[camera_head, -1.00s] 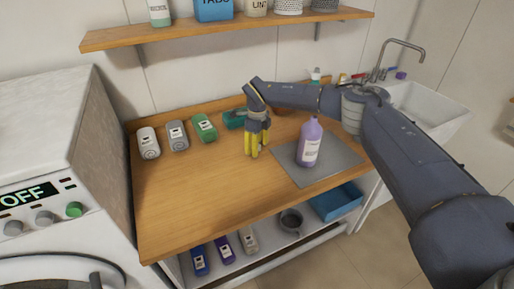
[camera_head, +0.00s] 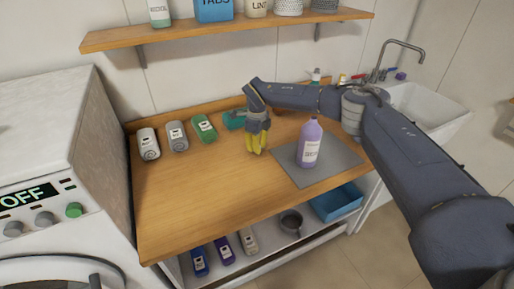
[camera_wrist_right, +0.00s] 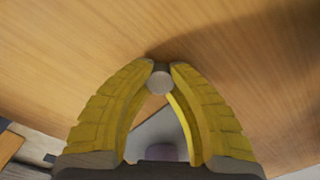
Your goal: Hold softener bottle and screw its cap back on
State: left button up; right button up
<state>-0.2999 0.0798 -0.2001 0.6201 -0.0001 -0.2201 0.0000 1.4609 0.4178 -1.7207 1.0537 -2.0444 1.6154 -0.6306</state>
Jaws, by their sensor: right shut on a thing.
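The purple softener bottle (camera_head: 310,146) stands upright on the grey mat (camera_head: 340,158), with its neck at the top and a pale label on its front. My right gripper (camera_head: 257,151) points down at the wooden top, left of the bottle and apart from it. In the right wrist view its yellow fingertips are shut on a small, round grey cap (camera_wrist_right: 160,80), close to the wood. The cap is hidden in the head view. A blurred purple patch, apparently the bottle (camera_wrist_right: 165,152), shows between the fingers. My left gripper is not in view.
A teal item (camera_head: 233,120) lies behind my gripper. A washing machine (camera_head: 40,190) is at left, a sink (camera_head: 430,112) at right, a shelf (camera_head: 230,32) above. The wooden top's front left is clear.

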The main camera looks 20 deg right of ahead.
notch_tip(320, 180, up, 20)
dwell(0.6)
dwell(0.5)
